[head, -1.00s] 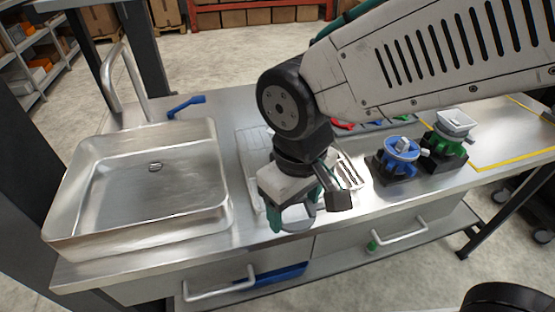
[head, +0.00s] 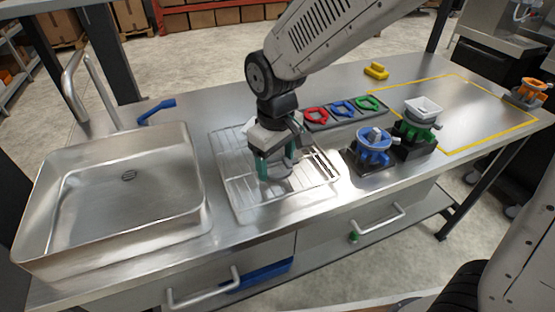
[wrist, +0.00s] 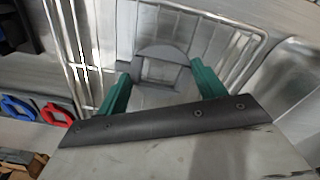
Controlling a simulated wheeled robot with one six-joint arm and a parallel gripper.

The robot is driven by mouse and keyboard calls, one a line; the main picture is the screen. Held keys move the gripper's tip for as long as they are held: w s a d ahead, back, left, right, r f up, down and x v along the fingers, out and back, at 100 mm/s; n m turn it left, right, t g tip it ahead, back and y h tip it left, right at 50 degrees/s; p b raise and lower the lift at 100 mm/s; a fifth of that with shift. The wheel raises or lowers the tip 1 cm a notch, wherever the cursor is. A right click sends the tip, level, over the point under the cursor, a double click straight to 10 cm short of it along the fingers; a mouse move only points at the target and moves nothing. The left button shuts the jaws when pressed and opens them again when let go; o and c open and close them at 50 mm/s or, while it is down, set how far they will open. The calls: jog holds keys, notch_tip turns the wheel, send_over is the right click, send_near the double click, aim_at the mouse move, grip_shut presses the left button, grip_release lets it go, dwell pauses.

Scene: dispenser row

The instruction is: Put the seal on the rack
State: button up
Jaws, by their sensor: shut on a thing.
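My gripper (head: 275,168) points down with its green fingers over the wire rack (head: 228,172). It is shut on the grey seal (wrist: 162,66), a flat piece with a rounded edge and a squarish opening, seen between the fingertips in the wrist view. In the head view the seal (head: 275,186) shows low between the fingers, over the middle of the rack. I cannot tell whether it touches the wires. The rack (wrist: 190,16) lies behind the seal in the wrist view.
A steel sink (head: 120,240) is left of the rack. A tray (head: 322,126) with red, blue and green rings lies behind it. A blue dispenser (head: 371,150) and a green dispenser (head: 415,132) stand to the right. A yellow-taped area (head: 455,105) lies farther right, largely bare.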

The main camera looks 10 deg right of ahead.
jog(key=shift+f, duration=0.2)
jog(key=shift+f, duration=0.1)
jog(key=shift+f, duration=0.1)
jog(key=shift+s+d+f, duration=0.15)
jog(key=shift+s+f, duration=0.1)
jog(key=shift+f, duration=0.25)
jog(key=o, duration=1)
jog(key=shift+r, duration=0.1)
jog(key=shift+w+r, duration=0.1)
jog(key=shift+r, duration=0.15)
notch_tip(320, 180, up, 13)
jog(key=shift+f, duration=0.15)
